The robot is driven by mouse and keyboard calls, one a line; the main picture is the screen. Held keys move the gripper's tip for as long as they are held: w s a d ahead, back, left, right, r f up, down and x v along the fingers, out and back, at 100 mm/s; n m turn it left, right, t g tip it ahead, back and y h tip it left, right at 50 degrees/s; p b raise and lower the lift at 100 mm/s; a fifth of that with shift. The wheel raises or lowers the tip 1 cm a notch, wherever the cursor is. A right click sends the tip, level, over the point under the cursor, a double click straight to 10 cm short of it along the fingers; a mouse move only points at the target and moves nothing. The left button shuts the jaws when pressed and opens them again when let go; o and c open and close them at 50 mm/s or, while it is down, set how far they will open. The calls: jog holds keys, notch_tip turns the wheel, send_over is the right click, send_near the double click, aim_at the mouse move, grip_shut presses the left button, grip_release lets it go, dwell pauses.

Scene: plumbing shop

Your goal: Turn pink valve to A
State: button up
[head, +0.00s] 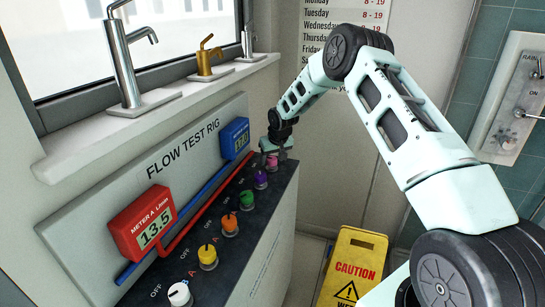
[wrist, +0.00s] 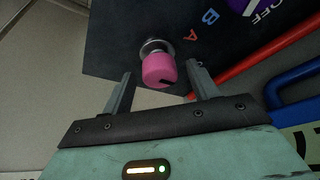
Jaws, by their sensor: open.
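The pink valve (wrist: 158,68) is a round knob at the far end of the row on the rig's dark top. In the head view the pink valve (head: 272,162) is partly hidden by my gripper (head: 276,148). In the wrist view my gripper (wrist: 160,76) is open, with one finger on each side of the knob; I cannot tell whether either touches it. A dark mark shows on the knob's lower right. A red letter A (wrist: 190,37) and a blue letter B (wrist: 210,16) are printed beside it.
A purple valve (head: 261,179) is the closest neighbour, then green (head: 247,200), orange (head: 230,226), yellow (head: 207,256) and white (head: 180,293) ones. The red meter A (head: 142,226) reads 13.5. A blue meter (head: 235,138) is behind. A yellow caution sign (head: 352,265) stands on the floor.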

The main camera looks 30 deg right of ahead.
jog(key=shift+f, duration=0.1)
jog(key=c, duration=1)
jog(key=shift+n, duration=0.3)
jog(key=n+y+b, duration=0.1)
jog(key=n+y, duration=0.1)
jog(key=n, duration=0.3)
jog(key=shift+d+f, duration=0.1)
jog(key=shift+d, duration=0.05)
jog(key=n+g+y+b, duration=0.1)
jog(key=n, duration=0.2)
jog(key=shift+w+n, duration=0.1)
jog(key=shift+n, duration=0.2)
jog(key=shift+d+n+g+y+b, duration=0.15)
jog(key=shift+n+g+y+b, duration=0.25)
jog(key=shift+n+y+b, duration=0.55)
jog(key=shift+n+h, duration=0.25)
jog(key=shift+n, duration=0.3)
